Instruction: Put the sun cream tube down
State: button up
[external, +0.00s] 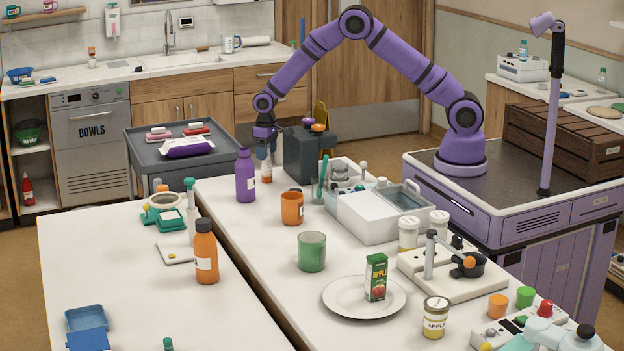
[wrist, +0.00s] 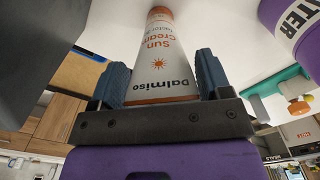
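The sun cream tube (external: 266,171) is white and orange, with its orange end down. It is upright at the back edge of the white table (external: 345,262), beside the purple bottle. In the wrist view the tube (wrist: 160,58) sits between both fingers, label towards the camera. My gripper (external: 266,147) comes from above and is shut on its upper part; the fingers also show in the wrist view (wrist: 161,85). The tube's lower end is at or very near the table top; I cannot tell whether it touches.
The purple bottle (external: 245,176) stands close to the tube's left, and a dark grey box (external: 303,153) close to its right. An orange mug (external: 291,208) and a green cup (external: 311,251) stand nearer the front. A grey trolley (external: 140,152) is behind left.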

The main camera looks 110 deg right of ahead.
jog(key=shift+o, duration=1.4)
notch_tip(320, 180, up, 11)
jog(key=shift+r, duration=0.1)
jog(key=s+a+r+n+t, duration=0.1)
jog(key=s+a+r+n, duration=0.1)
jog(key=s+a+r, duration=0.75)
jog(key=s+a+r+n+t, duration=0.2)
jog(key=s+a+r, duration=0.2)
jog(key=a+r, duration=0.95)
jog(key=s+a+n, duration=0.1)
jog(key=s+a, duration=0.3)
jog(key=s, duration=0.3)
jog(key=s+a+n+t, duration=0.1)
jog(key=s+a, duration=0.3)
jog(key=s, duration=0.4)
jog(key=s+a+n+t, duration=0.1)
jog(key=s+a+n, duration=0.2)
jog(key=s+a, duration=0.2)
jog(key=s, duration=0.3)
jog(key=shift+s+f, duration=0.2)
jog(key=shift+s, duration=0.05)
